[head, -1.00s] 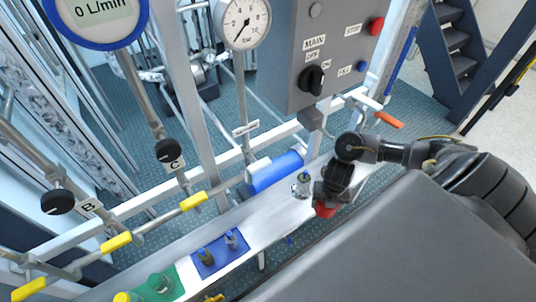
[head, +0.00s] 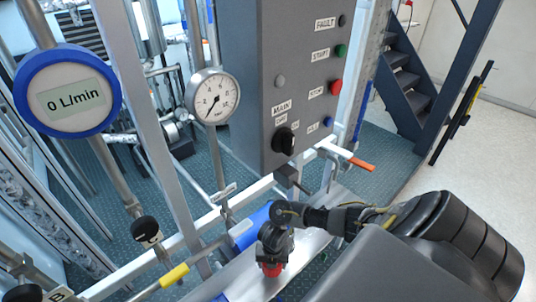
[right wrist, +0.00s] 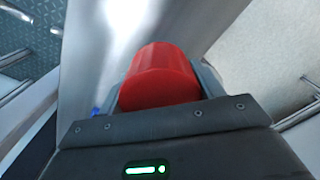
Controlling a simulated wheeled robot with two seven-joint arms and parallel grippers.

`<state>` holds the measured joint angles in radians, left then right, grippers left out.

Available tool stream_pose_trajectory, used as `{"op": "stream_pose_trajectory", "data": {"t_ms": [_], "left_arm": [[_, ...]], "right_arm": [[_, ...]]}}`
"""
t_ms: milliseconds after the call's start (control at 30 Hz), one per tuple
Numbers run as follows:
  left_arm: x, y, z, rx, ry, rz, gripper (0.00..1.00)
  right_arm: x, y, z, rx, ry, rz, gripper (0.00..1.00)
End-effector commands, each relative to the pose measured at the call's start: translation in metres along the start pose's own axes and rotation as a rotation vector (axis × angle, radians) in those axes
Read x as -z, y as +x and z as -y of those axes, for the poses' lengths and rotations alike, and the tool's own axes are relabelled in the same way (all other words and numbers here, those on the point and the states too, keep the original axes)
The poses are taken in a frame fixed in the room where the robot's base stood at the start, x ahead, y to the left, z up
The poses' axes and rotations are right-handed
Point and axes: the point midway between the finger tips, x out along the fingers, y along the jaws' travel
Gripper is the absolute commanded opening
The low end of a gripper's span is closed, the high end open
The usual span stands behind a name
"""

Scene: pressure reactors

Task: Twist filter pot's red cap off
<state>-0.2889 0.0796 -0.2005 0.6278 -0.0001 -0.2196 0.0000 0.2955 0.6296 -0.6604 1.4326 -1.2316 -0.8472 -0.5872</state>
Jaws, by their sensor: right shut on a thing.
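The red cap (right wrist: 160,75) fills the middle of the right wrist view, between the two fingers of my right gripper (right wrist: 160,92). In the head view the red cap (head: 272,269) shows just below my right gripper (head: 272,258), which is shut on it. The cap is held above or close to the metal shelf; I cannot tell the exact gap. The blue filter pot (head: 250,225) lies behind my right gripper on the shelf, partly hidden by it, and its open end is not visible. My left gripper is not in view.
A grey control box (head: 285,90) with a black main knob (head: 284,141) stands behind the shelf (head: 310,243). An orange-handled valve (head: 361,164) sticks out at its right. A pressure gauge (head: 212,97) and flow meter (head: 68,90) are at left. Open floor lies at the right.

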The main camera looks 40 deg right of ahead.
Motion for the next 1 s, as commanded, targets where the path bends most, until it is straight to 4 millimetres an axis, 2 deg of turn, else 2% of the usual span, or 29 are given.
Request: {"op": "stream_pose_trajectory", "data": {"t_ms": [100, 333, 567, 967, 1000], "left_arm": [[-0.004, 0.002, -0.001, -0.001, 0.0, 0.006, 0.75], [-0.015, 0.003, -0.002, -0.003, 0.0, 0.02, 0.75], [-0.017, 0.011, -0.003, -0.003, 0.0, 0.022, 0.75], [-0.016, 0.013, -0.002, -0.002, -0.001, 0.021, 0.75], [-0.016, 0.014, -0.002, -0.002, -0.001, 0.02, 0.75]], "right_arm": [[0.0, 0.009, -0.008, 0.0, 0.001, 0.0, 0.39], [0.0, 0.015, -0.013, -0.001, 0.0, 0.0, 0.39], [0.0, 0.046, -0.014, 0.001, 0.002, -0.001, 0.39], [0.0, 0.051, -0.014, -0.001, -0.001, 0.001, 0.39], [0.0, 0.051, -0.014, -0.001, 0.0, 0.001, 0.68]]}}
